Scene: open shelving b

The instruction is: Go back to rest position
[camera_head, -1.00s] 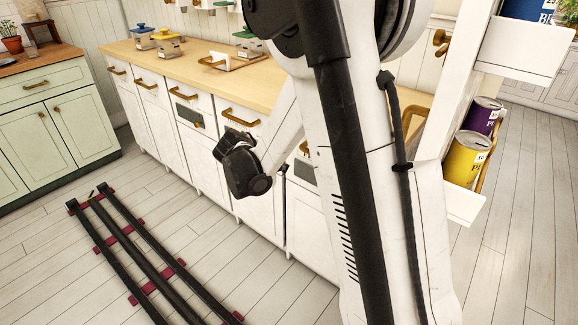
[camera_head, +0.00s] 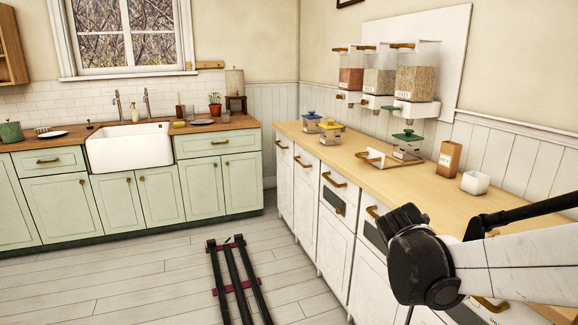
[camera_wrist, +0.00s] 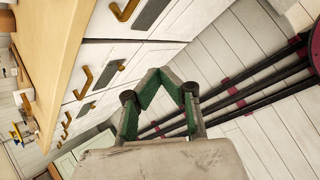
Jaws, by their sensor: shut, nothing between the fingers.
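My gripper (camera_wrist: 168,80) shows in the wrist view with its green-padded fingers drawn together at the tips and nothing between them. It hangs in free space beside the white drawer fronts (camera_wrist: 95,75), above the floor. In the head view my arm reaches in from the right, in front of the white cabinets (camera_head: 340,235). The gripper fingers are not visible there; only a dark arm joint and a white link show.
The wooden counter (camera_head: 360,175) carries jars, a tray (camera_head: 370,160), a carton (camera_head: 449,158) and a white cup (camera_head: 475,183). Dispensers (camera_head: 417,75) hang above. My floor rails run left of the cabinets. A sink (camera_head: 130,147) is at the back. Open floor (camera_head: 130,285) lies left.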

